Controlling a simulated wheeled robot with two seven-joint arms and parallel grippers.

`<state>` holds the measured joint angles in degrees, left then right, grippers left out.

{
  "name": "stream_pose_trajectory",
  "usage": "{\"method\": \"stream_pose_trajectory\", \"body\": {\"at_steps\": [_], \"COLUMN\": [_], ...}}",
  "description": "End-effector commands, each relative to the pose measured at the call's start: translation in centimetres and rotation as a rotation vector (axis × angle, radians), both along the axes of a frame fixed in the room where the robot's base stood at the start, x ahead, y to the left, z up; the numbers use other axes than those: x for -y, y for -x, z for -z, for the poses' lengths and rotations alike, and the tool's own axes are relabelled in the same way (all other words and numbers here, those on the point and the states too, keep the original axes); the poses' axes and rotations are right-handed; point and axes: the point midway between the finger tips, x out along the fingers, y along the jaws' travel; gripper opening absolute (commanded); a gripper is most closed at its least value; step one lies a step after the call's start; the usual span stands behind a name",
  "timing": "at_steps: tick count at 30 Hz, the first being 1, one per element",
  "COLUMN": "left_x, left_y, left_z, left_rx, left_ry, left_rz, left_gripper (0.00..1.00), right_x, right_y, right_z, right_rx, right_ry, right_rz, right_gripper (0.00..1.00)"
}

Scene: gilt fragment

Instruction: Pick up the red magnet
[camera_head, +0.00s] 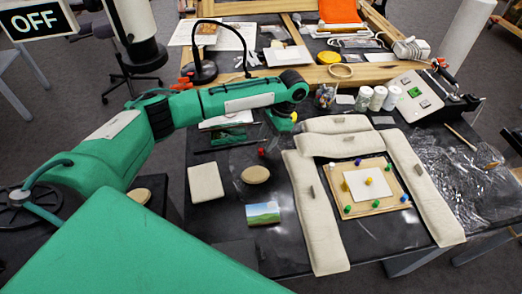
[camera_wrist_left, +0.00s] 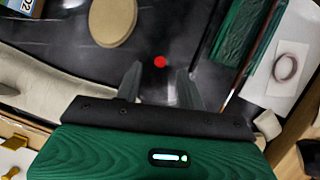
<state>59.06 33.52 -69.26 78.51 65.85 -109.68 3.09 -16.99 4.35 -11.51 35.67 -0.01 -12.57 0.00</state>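The red magnet (camera_head: 262,152) is a small round piece on the dark table, left of the long pale cushions. In the left wrist view the red magnet (camera_wrist_left: 160,61) shows just beyond the fingertips, roughly centred between them. My left gripper (camera_wrist_left: 159,78) is open, with nothing between its two dark fingers. In the head view my left gripper (camera_head: 283,124) is above the table behind the magnet, and its fingers are hard to make out. My right gripper is not in view.
Pale cushions (camera_head: 319,215) surround a wooden board (camera_head: 407,208) with several coloured pins. An oval disc (camera_head: 255,174), a beige square pad (camera_head: 206,182) and a landscape picture (camera_head: 263,213) lie near the magnet. A black lamp (camera_head: 203,72) stands behind my left arm. White jars (camera_head: 378,98) stand at the back right.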

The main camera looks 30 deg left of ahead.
Motion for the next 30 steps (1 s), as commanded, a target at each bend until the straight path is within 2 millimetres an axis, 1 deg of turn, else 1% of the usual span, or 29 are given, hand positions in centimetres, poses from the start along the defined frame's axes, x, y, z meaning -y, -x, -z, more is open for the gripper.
{"method": "stream_pose_trajectory", "body": {"at_steps": [1, 3, 7, 10, 15, 17, 21, 22, 30], "left_x": [-0.3, -0.6, -0.9, -1.0, -1.0, -0.9, -0.9, -0.9, -0.9], "left_y": [0.3, 0.7, 1.1, 1.2, 1.2, 1.2, 1.2, 1.2, 1.1], "left_z": [0.5, 1.5, 3.0, 3.5, 3.5, 3.5, 3.5, 3.5, 3.4], "left_rx": [-0.003, -0.003, -0.002, 0.000, 0.000, 0.000, 0.000, 0.000, 0.001], "left_ry": [-0.002, -0.003, -0.002, -0.002, -0.002, -0.002, -0.002, -0.002, -0.001], "left_rz": [-0.001, -0.002, -0.001, -0.001, -0.001, -0.001, -0.001, -0.001, 0.000], "left_gripper": [0.40, 0.40, 0.40, 0.40, 0.40, 0.30, 0.03, 0.00, 0.00], "right_x": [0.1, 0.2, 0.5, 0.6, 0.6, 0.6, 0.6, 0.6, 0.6], "right_y": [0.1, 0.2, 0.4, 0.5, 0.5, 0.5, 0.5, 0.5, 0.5], "right_z": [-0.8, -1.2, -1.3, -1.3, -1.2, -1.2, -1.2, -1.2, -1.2], "right_rx": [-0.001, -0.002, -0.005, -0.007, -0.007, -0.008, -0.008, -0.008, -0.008], "right_ry": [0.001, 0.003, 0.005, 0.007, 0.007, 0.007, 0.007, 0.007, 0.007], "right_rz": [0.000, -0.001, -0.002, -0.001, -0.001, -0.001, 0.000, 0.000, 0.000], "right_gripper": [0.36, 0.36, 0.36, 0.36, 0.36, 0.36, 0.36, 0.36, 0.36]}}
